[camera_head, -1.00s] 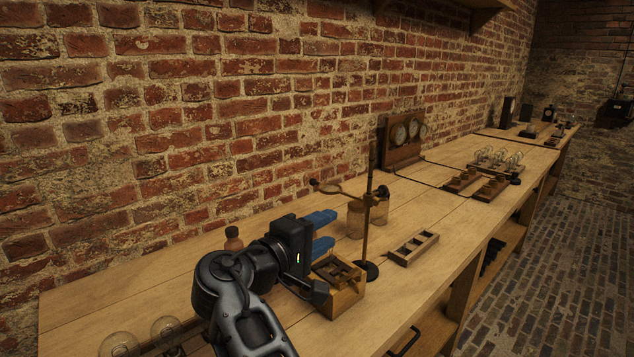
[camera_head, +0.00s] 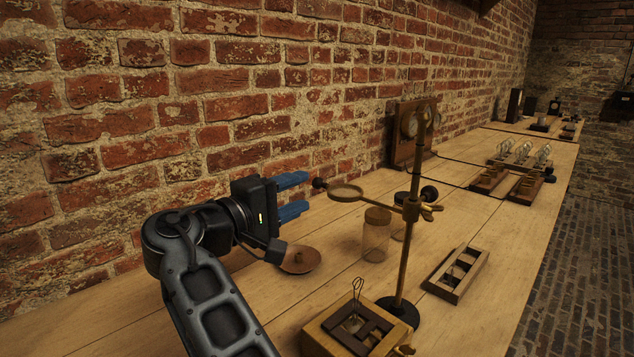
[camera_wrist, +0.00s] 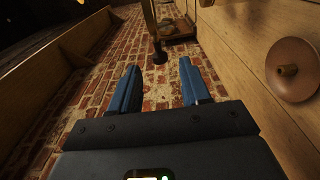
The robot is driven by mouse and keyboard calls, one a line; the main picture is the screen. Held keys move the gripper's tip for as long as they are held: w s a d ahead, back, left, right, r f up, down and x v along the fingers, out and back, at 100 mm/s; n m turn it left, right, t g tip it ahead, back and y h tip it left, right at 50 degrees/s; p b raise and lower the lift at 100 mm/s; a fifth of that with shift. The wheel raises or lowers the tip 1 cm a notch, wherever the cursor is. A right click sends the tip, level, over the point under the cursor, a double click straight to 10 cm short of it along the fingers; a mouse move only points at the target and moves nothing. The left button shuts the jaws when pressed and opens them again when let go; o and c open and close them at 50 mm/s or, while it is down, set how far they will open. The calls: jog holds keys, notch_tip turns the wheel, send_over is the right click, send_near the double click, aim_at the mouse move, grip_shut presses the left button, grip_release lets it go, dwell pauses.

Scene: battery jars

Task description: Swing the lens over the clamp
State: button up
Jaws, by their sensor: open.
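The round lens (camera_head: 346,193) sits in a brass ring on an arm from an upright brass stand (camera_head: 406,250). Its dark knob (camera_head: 319,184) sticks out to the left. My gripper (camera_head: 308,191) is open and empty, its blue fingers pointing at the knob, which appears just beyond the tips. In the wrist view the knob (camera_wrist: 160,57) shows ahead, between the lines of my fingers (camera_wrist: 157,72). A wooden block (camera_head: 322,326) with a dark slotted top, a wire loop and a brass screw seems to be the clamp. It stands in front of the stand; the lens is not above it.
A copper dish (camera_head: 300,262) lies below my gripper; it also shows in the wrist view (camera_wrist: 290,55). A glass jar (camera_head: 376,240) stands behind the stand. A slotted wooden tray (camera_head: 458,287) lies to the right. The brick wall (camera_head: 230,120) runs behind the bench.

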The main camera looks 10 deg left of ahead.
aim_at(314, 185)
jog(key=shift+w, duration=0.3)
jog(key=shift+w+d, duration=0.2)
jog(key=shift+w, duration=0.1)
jog(key=x, duration=0.6)
jog(key=shift+w+d, duration=0.25)
jog(key=shift+w, duration=0.1)
grip_shut()
